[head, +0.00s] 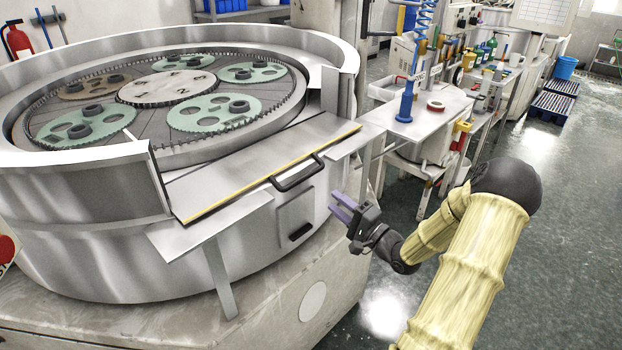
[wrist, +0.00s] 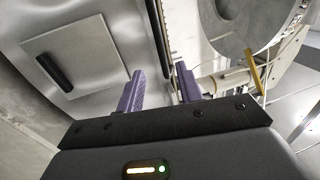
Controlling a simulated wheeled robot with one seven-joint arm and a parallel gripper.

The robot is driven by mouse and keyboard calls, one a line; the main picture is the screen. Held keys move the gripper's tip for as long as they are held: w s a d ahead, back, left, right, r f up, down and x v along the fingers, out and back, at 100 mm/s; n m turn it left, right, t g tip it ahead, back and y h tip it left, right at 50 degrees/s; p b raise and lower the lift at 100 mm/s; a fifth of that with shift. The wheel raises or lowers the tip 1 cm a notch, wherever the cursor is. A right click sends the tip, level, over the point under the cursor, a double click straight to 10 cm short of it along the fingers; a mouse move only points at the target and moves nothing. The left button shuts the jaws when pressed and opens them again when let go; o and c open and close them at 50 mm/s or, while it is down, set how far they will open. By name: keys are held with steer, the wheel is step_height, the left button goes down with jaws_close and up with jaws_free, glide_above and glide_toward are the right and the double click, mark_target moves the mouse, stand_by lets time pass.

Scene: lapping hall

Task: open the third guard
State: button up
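A flat metal guard panel (head: 235,165) with a yellow front edge lies at the front rim of the round lapping machine (head: 90,225). A dark bar handle (head: 297,172) is fixed at its front edge. No marking shows which guard is the third. A small square cover (head: 295,213) with its own black grip (head: 301,232) sits on the machine's side below; it also shows in the wrist view (wrist: 100,55). My gripper (head: 345,207), with purple fingers, is open and empty, below and right of the bar handle and apart from it. The fingers show spread in the wrist view (wrist: 160,88).
Upright metal walls stand at both sides of the panel. Inside the machine, several green carriers (head: 213,115) and a brown one (head: 90,87) lie around a central disc (head: 167,88). A cluttered bench (head: 425,115) stands at the right. The floor (head: 560,200) beyond my arm is open.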

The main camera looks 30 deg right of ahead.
steer(key=p+x, duration=0.1)
steer(key=x, duration=1)
steer(key=shift+w, duration=0.15)
jaws_close()
